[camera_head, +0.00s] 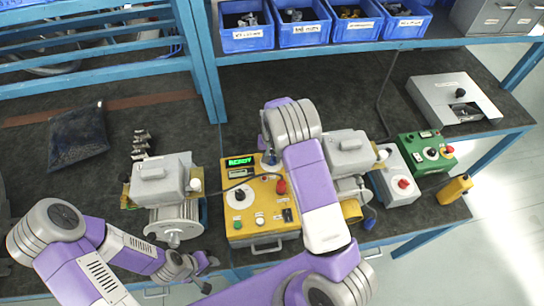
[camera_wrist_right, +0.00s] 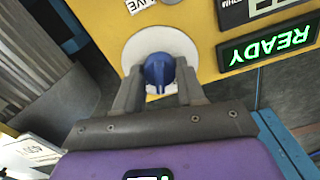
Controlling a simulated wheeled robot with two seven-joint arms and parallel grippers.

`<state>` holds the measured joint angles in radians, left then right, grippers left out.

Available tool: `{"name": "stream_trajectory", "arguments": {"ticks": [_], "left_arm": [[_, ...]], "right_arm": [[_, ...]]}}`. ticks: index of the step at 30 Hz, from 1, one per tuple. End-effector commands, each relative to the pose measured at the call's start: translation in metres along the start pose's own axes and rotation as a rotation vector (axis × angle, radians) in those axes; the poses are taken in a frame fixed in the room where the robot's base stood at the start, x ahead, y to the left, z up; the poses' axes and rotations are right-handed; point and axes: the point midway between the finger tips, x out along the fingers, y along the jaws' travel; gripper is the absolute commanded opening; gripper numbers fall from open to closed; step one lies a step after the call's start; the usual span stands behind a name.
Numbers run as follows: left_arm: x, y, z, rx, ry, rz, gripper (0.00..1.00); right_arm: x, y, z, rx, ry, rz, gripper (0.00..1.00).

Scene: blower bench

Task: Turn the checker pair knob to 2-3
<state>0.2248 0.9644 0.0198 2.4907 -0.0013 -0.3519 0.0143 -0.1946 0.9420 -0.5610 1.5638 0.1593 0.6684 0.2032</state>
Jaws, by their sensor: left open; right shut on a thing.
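The checker is a yellow box (camera_head: 240,223) near the bench's front edge, with a green lit display (camera_head: 240,162) reading READY. The display also shows in the right wrist view (camera_wrist_right: 268,47), upside down. The pair knob (camera_wrist_right: 160,68) is blue and sits on a round white dial (camera_wrist_right: 140,46) on the yellow panel. My right gripper (camera_wrist_right: 160,86) is shut on the knob, one finger on each side. The dial marks around the knob are too hidden to read its setting. My left gripper (camera_head: 200,270) is open and empty at the front edge, apart from the checker.
Grey motor-like blowers (camera_head: 172,213) and (camera_head: 346,155) stand on either side of the checker. A grey box with a red button (camera_head: 402,184) and a green box (camera_head: 428,152) are at right. Blue bins (camera_head: 246,38) line the shelf behind. My right arm crosses above the checker's right side.

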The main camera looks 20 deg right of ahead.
Motion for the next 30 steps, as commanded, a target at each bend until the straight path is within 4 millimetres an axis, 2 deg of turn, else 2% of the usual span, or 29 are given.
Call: {"name": "stream_trajectory", "arguments": {"ticks": [4, 5, 9, 10, 20, 30], "left_arm": [[0.000, 0.000, 0.000, 0.000, 0.000, 0.000, 0.43], [0.000, 0.000, 0.000, 0.000, 0.000, 0.000, 0.43], [0.000, 0.000, 0.000, 0.000, 0.000, 0.000, 0.43], [0.000, 0.000, 0.000, 0.000, 0.000, 0.000, 0.43], [0.000, 0.000, 0.000, 0.000, 0.000, 0.000, 0.43], [-0.001, 0.000, 0.000, 0.000, 0.000, 0.000, 0.43]], "right_arm": [[0.000, 0.000, 0.000, -0.001, 0.000, 0.000, 0.09], [0.000, 0.000, 0.000, -0.001, 0.000, 0.000, 0.41], [0.000, 0.000, 0.000, -0.001, 0.000, 0.000, 0.62], [0.000, 0.000, 0.000, -0.001, 0.000, 0.000, 0.64], [-0.005, 0.000, -0.001, -0.002, 0.002, -0.001, 0.64], [-0.058, 0.000, -0.001, -0.001, 0.003, -0.003, 0.64]]}}
